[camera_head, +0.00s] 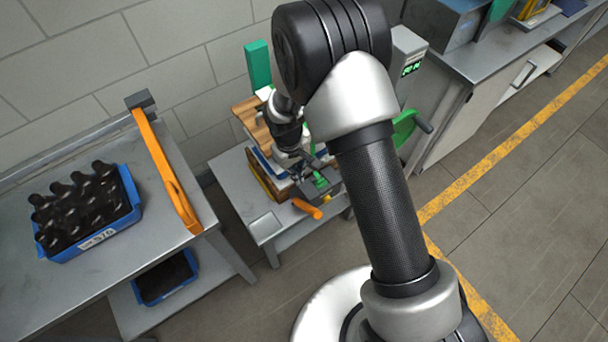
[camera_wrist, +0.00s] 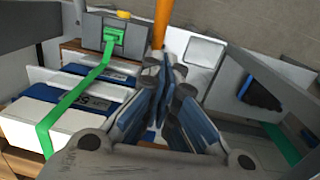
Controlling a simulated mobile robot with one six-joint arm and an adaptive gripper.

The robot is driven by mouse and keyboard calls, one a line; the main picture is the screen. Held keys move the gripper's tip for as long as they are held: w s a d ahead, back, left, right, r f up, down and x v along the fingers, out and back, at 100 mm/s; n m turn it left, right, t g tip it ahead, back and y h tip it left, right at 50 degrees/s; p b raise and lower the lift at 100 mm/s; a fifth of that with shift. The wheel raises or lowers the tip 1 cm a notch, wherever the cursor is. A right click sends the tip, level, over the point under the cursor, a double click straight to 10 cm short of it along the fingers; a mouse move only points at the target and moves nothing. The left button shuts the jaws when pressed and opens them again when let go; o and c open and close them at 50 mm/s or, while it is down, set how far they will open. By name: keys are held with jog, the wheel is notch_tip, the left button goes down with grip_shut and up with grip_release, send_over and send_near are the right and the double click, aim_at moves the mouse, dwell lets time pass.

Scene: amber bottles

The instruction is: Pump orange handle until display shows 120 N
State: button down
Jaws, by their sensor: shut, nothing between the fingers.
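The orange handle (camera_head: 307,208) sticks out from the front of a dark device on the small middle table. In the wrist view the orange handle (camera_wrist: 160,22) is at the top centre, just beyond my fingertips. My gripper (camera_head: 294,163) is above the strapped stack; its closed, empty fingers also show in the wrist view (camera_wrist: 166,72). I cannot tell whether they touch the handle. The display (camera_head: 411,67) is on a grey box behind my arm, with small green characters too small to read. A green strap (camera_wrist: 75,100) runs over the stack to a buckle.
A left bench holds a blue crate (camera_head: 92,244) of dark bottles and a long orange bar (camera_head: 165,170). A green crank wheel (camera_head: 404,126) is right of my arm. A grey workbench (camera_head: 478,55) stands at upper right. The floor at right is clear.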

jog(key=shift+s+r, duration=0.1)
jog(key=shift+s, duration=0.2)
jog(key=b, duration=0.4)
send_over(307, 206)
jog(key=a, duration=0.1)
jog(key=f, duration=1.2)
jog(key=shift+w, duration=0.3)
jog(key=shift+s+d+f, duration=0.25)
jog(key=shift+f, duration=0.15)
jog(key=shift+f, duration=0.1)
